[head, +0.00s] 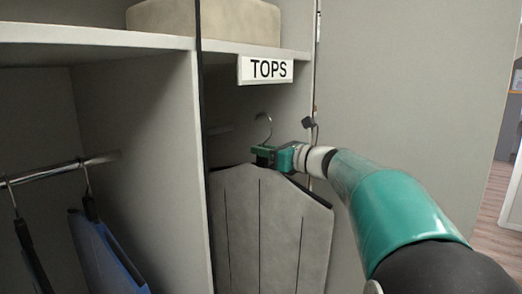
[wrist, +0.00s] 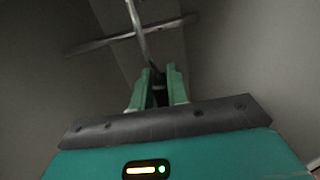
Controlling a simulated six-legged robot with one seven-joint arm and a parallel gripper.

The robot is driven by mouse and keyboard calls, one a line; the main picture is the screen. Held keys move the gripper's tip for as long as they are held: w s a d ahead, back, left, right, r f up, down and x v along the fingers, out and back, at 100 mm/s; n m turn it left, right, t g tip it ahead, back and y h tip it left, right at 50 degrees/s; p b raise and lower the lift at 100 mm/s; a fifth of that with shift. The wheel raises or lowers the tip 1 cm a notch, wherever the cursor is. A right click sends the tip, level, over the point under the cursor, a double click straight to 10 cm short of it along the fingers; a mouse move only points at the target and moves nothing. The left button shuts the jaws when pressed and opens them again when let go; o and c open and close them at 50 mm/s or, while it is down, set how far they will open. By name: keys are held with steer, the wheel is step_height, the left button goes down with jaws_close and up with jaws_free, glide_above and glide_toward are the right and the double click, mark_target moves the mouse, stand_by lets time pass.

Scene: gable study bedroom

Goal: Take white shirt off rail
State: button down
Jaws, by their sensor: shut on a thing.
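The white shirt (head: 262,225) looks pale grey and hangs on a dark hanger in the right-hand closet bay under the TOPS sign. My gripper (head: 264,155) is shut on the hanger's neck, just above the shirt's collar. The metal hanger hook (head: 264,125) rises above my fingers. In the wrist view, my fingers (wrist: 158,90) close on the dark neck, and the hook's shaft runs up across the rail (wrist: 100,44). I cannot tell whether the hook touches the rail. The rail is mostly hidden in the head view.
A TOPS sign (head: 267,69) hangs from the shelf edge (head: 110,37) above my gripper. An upright divider (head: 150,160) stands left of the shirt. A blue garment (head: 105,260) hangs in the left bay. A large closet panel (head: 420,90) stands to the right.

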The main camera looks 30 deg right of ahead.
steer(key=shift+v, duration=2.9)
steer(key=shift+s, duration=0.1)
steer(key=v, duration=1.9)
steer(key=shift+s+d, duration=0.2)
steer(key=shift+s, duration=0.2)
